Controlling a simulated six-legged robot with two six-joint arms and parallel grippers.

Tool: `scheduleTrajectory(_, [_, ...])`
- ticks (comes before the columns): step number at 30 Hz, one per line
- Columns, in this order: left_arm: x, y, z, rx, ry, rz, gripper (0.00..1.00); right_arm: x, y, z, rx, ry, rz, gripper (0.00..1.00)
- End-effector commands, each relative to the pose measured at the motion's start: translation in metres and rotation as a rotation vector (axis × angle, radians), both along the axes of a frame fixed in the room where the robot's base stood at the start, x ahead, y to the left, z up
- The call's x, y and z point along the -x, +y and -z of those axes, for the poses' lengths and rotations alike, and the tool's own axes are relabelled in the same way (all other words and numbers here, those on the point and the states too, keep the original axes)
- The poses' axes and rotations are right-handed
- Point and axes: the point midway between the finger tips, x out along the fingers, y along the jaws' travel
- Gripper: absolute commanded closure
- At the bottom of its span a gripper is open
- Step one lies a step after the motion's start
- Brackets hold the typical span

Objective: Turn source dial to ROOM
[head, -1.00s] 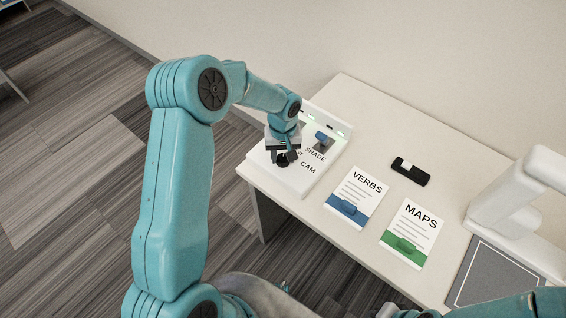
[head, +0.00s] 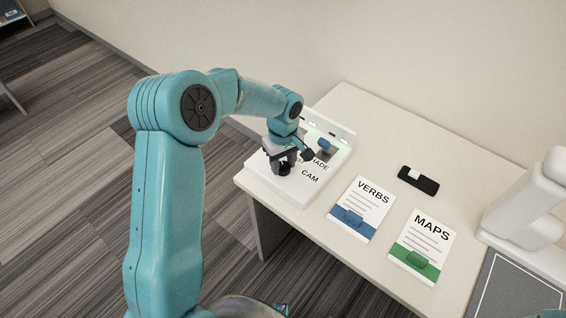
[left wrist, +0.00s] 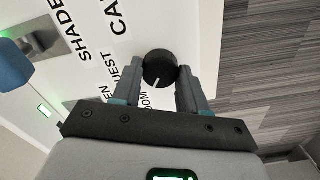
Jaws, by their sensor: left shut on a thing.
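The source dial is a round black knob (left wrist: 158,66) with a white pointer line, on a white panel (head: 299,195) at the table's left end. My left gripper (head: 284,167) is shut on the dial, with one finger on each side, as the left wrist view (left wrist: 160,80) shows. There the pointer aims down and slightly left, toward a partly hidden label ending in "OOM" (left wrist: 143,101). The labels CAM (left wrist: 118,18) and one ending in "UEST" (left wrist: 126,74) also show. My right gripper is not in view.
A blue shade lever (head: 323,145) stands on the same panel behind the dial. VERBS (head: 361,209) and MAPS (head: 423,246) cards and a black object (head: 418,181) lie to the right. A white device (head: 528,208) stands at the far right. The table's back is clear.

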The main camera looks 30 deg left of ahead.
Motion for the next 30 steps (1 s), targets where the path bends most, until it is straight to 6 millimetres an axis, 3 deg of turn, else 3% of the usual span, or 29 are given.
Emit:
scheduleTrajectory(8, [0.000, -0.001, -0.001, 0.002, -0.001, -0.002, 0.88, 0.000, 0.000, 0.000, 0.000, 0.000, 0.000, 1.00])
scheduleTrajectory(9, [0.000, -0.001, -0.001, 0.002, -0.001, -0.002, 0.44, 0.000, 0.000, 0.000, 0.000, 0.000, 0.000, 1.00])
scheduleTrajectory(10, [0.000, -0.001, -0.001, 0.002, -0.001, -0.002, 0.35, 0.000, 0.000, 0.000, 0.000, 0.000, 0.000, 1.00])
scheduleTrajectory(11, [0.000, -0.001, -0.001, 0.002, -0.001, -0.001, 0.32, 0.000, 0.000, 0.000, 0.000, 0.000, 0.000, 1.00])
scheduleTrajectory(22, [-0.001, 0.000, -0.008, 0.000, -0.004, -0.001, 0.32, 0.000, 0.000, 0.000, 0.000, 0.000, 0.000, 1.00])
scheduleTrajectory(26, [-0.001, 0.000, -0.031, -0.001, -0.008, 0.000, 0.32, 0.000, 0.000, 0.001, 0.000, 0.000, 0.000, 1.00])
scheduleTrajectory(30, [-0.002, 0.000, -0.069, -0.001, -0.009, 0.000, 0.32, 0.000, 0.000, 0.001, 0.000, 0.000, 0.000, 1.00])
